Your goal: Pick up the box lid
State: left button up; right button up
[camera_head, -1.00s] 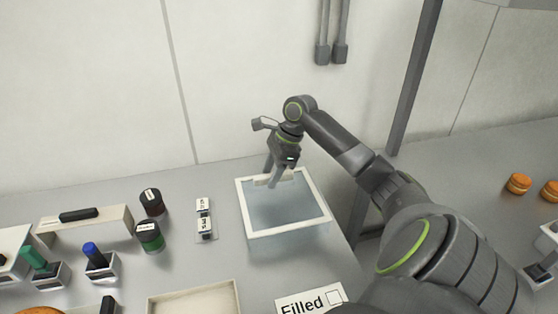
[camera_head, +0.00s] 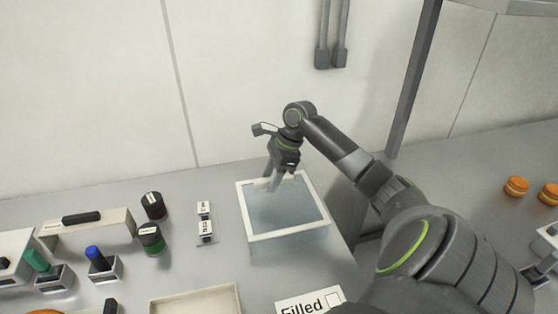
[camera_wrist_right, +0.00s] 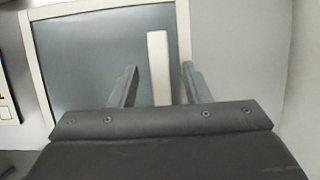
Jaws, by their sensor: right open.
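The box lid (camera_head: 292,211) is a clear bluish pane in a white frame and lies on top of a see-through box (camera_head: 292,246) on the grey table. In the right wrist view the lid (camera_wrist_right: 75,65) fills much of the picture, with a pale bar-shaped handle (camera_wrist_right: 158,65) on it. My right gripper (camera_head: 273,186) points down at the back part of the lid. In the wrist view its open fingers (camera_wrist_right: 160,88) stand on either side of the handle, with gaps showing. Whether the fingertips touch the lid cannot be told. My left gripper is not in view.
A "Filled" card (camera_head: 309,303) lies in front of the box. Left of it are a small label holder (camera_head: 205,222), dark and green jars (camera_head: 151,239), stamps (camera_head: 97,260) and a pale tray (camera_head: 195,303). The wall is close behind. Orange rounds (camera_head: 517,186) lie far right.

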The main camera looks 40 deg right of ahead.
grip_shut()
jog(key=shift+f, duration=0.1)
